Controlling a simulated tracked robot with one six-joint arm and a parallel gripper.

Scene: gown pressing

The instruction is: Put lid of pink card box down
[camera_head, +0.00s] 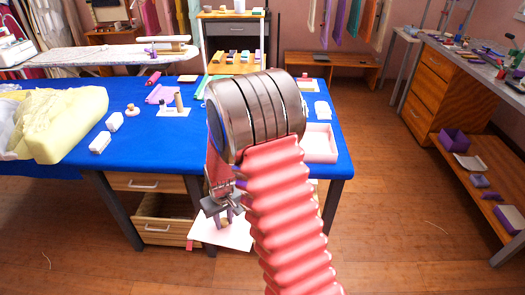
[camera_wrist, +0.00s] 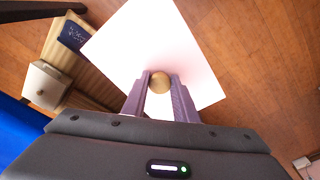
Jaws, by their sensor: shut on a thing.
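My gripper (camera_head: 226,212) hangs low in front of the blue table, below the level of its top. Its purple fingers (camera_wrist: 160,80) are shut on the round tan knob of a lid. The lid (camera_wrist: 150,35) is a flat, pale pinkish-white square panel; in the head view the lid (camera_head: 220,235) shows under the gripper, over the floor side of the table. The pink card box (camera_head: 319,158) stands open at the right end of the table top. My arm partly covers the view of the table to the left of the box.
The blue table (camera_head: 190,138) holds white blocks (camera_head: 100,143), yellow cloth (camera_head: 60,120) and small items towards the back. Wooden drawers (camera_head: 150,183) are under it. In the wrist view, a dark blue book (camera_wrist: 73,35) and a pale box (camera_wrist: 45,85) lie left of the lid.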

